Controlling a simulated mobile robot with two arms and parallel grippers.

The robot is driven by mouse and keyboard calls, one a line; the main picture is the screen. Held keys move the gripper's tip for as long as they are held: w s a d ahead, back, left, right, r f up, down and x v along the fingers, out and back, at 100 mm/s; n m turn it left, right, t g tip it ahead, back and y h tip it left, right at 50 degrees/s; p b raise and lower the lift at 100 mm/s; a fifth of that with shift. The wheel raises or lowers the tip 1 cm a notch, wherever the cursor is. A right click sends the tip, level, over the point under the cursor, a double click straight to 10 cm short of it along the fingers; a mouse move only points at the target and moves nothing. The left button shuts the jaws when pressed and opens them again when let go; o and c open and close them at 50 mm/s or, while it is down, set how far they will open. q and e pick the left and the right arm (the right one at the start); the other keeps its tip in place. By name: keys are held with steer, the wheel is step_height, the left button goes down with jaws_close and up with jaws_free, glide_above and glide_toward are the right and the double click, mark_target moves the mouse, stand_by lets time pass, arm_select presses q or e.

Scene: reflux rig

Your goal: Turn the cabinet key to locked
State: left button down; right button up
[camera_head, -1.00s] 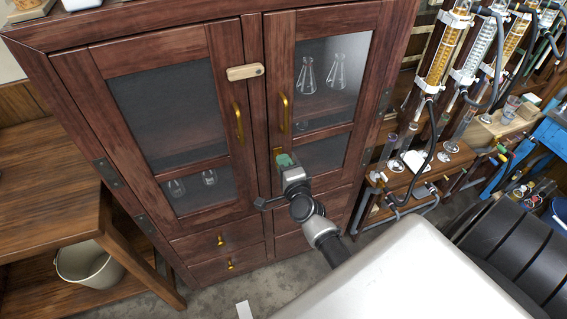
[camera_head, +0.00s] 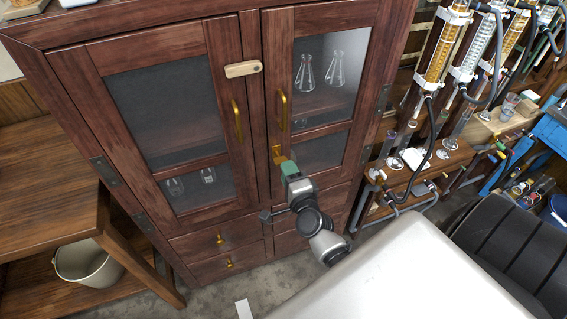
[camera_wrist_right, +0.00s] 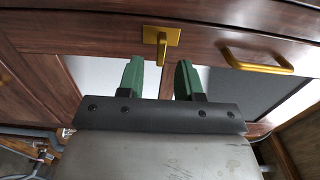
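The wooden cabinet (camera_head: 180,180) stands in front of me with both glass doors closed. A small brass lock plate (camera_head: 277,152) is on the right door, below its handle. In the right wrist view the brass key (camera_wrist_right: 161,50) sticks out of its plate. I cannot tell whether it is turned to locked. My right gripper (camera_head: 286,164) is just below and right of the plate. In the wrist view its two green fingers (camera_wrist_right: 160,68) are apart, with the key's end centred between or just beyond their tips. Nothing is gripped. My left gripper is out of view.
Brass handles (camera_head: 283,111) sit on both doors, and a wooden latch bar (camera_head: 244,69) lies across their top. Flasks stand behind the glass. A bench with a bucket (camera_head: 88,263) is at left; glassware columns (camera_head: 445,45) stand at right.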

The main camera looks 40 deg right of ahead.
steer(key=v, duration=0.6)
steer(key=shift+s+b, duration=0.15)
steer(key=shift+b, duration=0.25)
steer(key=shift+a, duration=0.1)
steer(key=s+a+f+n+g+y, duration=0.2)
steer(key=s+a+f+n+g, duration=0.15)
steer(key=f, duration=0.65)
steer(key=s+a+f+n+g+y, duration=0.15)
steer(key=s+f+n, duration=0.3)
steer(key=f, duration=0.55)
steer(key=s+a+f+n+g+y, duration=0.1)
steer(key=s+a+f+n+g, duration=0.3)
steer(key=f, duration=0.5)
steer(key=s+d+f+n+g, duration=0.1)
steer(key=s+f+n+g, duration=0.2)
steer(key=s, duration=0.8)
steer(key=s+d+f+n+g, duration=0.1)
steer(key=s+f+n+g, duration=0.3)
steer(key=s+f+n, duration=0.4)
steer(key=s+f, duration=0.2)
steer(key=s, duration=0.1)
steer(key=shift+d+f+g, duration=0.15)
steer(key=shift+f+g, duration=0.15)
steer(key=shift+h, duration=0.25)
